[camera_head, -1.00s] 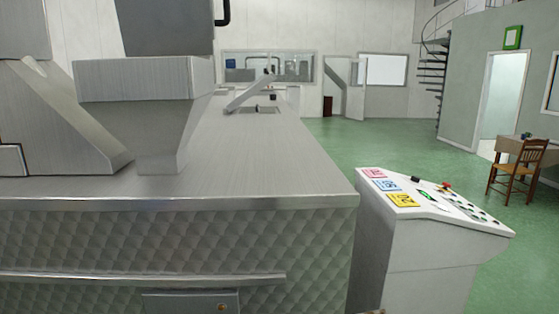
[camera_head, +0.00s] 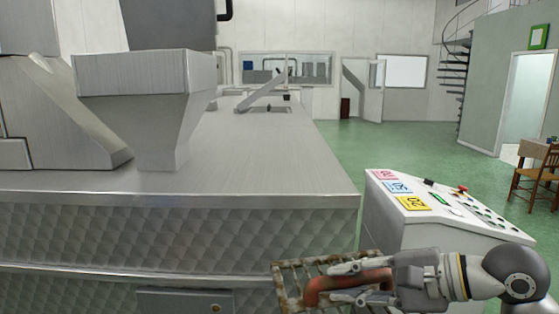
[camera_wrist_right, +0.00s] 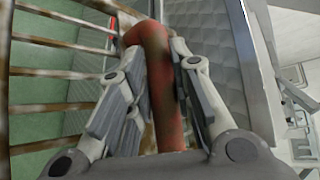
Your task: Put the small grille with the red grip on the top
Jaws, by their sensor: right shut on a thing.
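The small grille (camera_head: 291,283) is a rusty metal lattice with a red curved grip (camera_head: 330,287). In the head view it is at the bottom, right of centre, in front of the machine's quilted front. My right gripper (camera_head: 338,283) is shut on the red grip. In the right wrist view the grip (camera_wrist_right: 158,75) stands between the two fingers of the gripper (camera_wrist_right: 155,95), and the grille's bars (camera_wrist_right: 55,73) show at left with green floor behind. The broad steel top (camera_head: 255,160) of the machine lies above and beyond the grille. My left gripper is not seen.
A steel hopper (camera_head: 150,95) and a sloped chute (camera_head: 65,120) stand on the top at left. A white control console (camera_head: 420,240) with coloured labels stands close to my right arm.

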